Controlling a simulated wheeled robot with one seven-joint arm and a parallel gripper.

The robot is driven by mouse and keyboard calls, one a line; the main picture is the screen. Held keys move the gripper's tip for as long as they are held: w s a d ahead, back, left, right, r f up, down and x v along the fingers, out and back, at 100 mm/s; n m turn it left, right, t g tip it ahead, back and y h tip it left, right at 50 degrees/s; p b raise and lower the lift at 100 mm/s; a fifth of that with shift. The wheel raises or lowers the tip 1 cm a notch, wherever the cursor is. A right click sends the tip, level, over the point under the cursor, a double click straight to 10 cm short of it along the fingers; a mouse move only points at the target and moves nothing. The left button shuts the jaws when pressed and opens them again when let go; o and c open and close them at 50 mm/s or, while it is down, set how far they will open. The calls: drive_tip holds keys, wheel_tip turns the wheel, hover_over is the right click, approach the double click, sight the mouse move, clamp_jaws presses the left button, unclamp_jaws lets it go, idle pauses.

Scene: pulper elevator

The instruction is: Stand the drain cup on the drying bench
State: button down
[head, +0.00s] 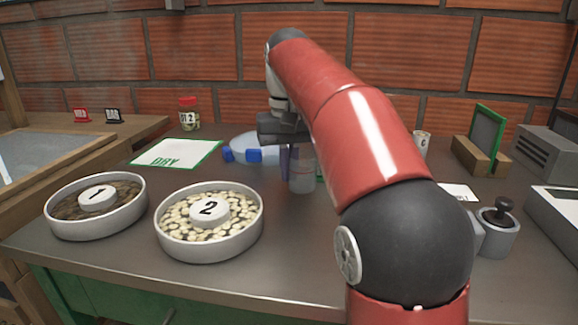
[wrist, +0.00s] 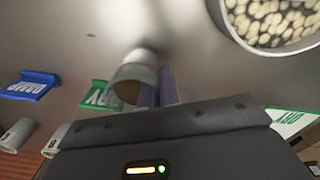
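My gripper (head: 289,160) points down over the middle of the metal table. Its two purple fingers are close together in the wrist view (wrist: 158,88). A pale, partly see-through cup (head: 302,175), probably the drain cup, is upright right beside the fingers; it also shows in the wrist view (wrist: 133,78), left of the fingers and partly covered by one. I cannot tell whether its wall is between the fingers, or whether it touches the table. A white, green-edged sheet marked DRY (head: 178,152) lies left of the gripper. I cannot tell which surface is the drying bench.
Round dishes marked 1 (head: 97,228) and 2 (head: 210,246) stand at front left. A red-lidded jar (head: 189,115) and a pale item with blue ends (head: 252,150) are behind. A wooden bench (head: 50,131) is far left. A cup marked C (head: 422,143) is right.

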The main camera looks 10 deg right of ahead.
drive_tip(key=shift+f, duration=0.45)
drive_tip(key=c, duration=1.6)
unclamp_jaws()
drive_tip(key=shift+o, duration=0.2)
